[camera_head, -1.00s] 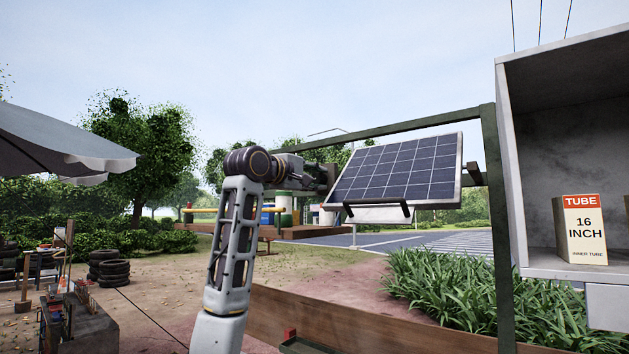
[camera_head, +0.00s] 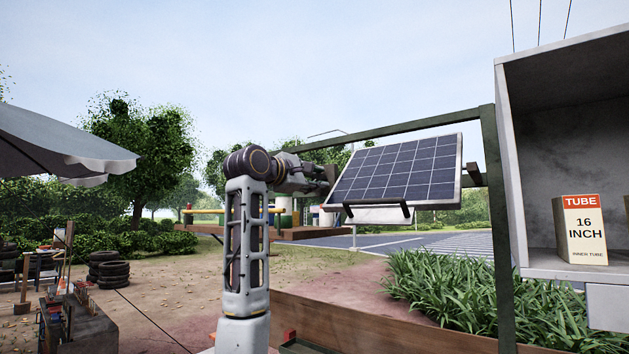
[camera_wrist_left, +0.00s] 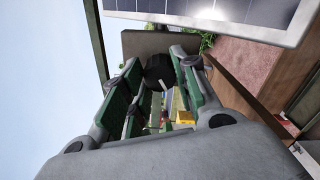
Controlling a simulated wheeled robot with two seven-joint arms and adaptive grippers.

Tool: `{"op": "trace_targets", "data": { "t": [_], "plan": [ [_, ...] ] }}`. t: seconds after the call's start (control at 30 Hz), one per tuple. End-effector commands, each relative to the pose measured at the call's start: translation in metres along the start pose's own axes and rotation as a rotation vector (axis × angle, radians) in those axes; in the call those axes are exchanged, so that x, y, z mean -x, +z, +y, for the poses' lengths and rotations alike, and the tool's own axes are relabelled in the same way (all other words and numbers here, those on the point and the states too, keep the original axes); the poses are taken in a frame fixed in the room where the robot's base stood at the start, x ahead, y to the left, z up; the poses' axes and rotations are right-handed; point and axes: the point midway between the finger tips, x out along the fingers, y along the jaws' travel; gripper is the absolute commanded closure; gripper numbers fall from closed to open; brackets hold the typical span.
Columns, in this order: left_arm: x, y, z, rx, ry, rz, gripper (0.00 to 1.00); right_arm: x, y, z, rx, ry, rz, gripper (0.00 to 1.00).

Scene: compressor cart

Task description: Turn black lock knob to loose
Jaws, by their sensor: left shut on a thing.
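The black lock knob (camera_wrist_left: 160,67) shows between the fingertips in the left wrist view, in front of a flat grey-brown plate (camera_wrist_left: 150,42). My left gripper (camera_wrist_left: 158,72), with green-lined fingers, is shut on the knob, a finger on either side. In the head view my left gripper (camera_head: 326,177) is at the left edge of the tilted solar panel (camera_head: 395,170), and the knob cannot be made out there. Which way the knob is turned cannot be told. My right gripper is not in view.
The solar panel is close beside the gripper, on a dark green frame (camera_head: 488,150). A grey cabinet (camera_head: 540,150) with an inner tube box (camera_head: 580,230) stands at right. Plants (camera_head: 450,285) grow below the panel. Open air lies left of my arm.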

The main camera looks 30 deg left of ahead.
Motion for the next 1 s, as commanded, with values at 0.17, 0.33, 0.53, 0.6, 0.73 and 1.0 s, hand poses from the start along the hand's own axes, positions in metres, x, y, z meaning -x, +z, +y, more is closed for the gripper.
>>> {"op": "trace_targets", "data": {
  "t": [0.17,0.33,0.53,0.6,0.73,1.0],
  "plan": [
    [-0.001,-0.001,-0.002,0.0,-0.004,0.002,0.62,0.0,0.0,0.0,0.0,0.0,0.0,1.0],
    [-0.001,-0.001,-0.001,-0.001,-0.003,0.001,0.48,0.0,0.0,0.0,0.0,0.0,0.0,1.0],
    [0.0,0.0,-0.001,-0.001,-0.002,0.001,0.48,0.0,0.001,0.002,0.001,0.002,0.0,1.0],
    [0.0,0.0,-0.001,-0.001,-0.002,0.0,0.48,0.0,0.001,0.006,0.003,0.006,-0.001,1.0],
    [0.003,0.0,0.0,-0.002,-0.001,0.0,0.48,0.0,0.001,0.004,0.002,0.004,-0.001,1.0],
    [0.024,0.0,0.0,-0.001,0.001,0.0,0.48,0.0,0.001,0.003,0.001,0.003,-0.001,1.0]
  ]
}}
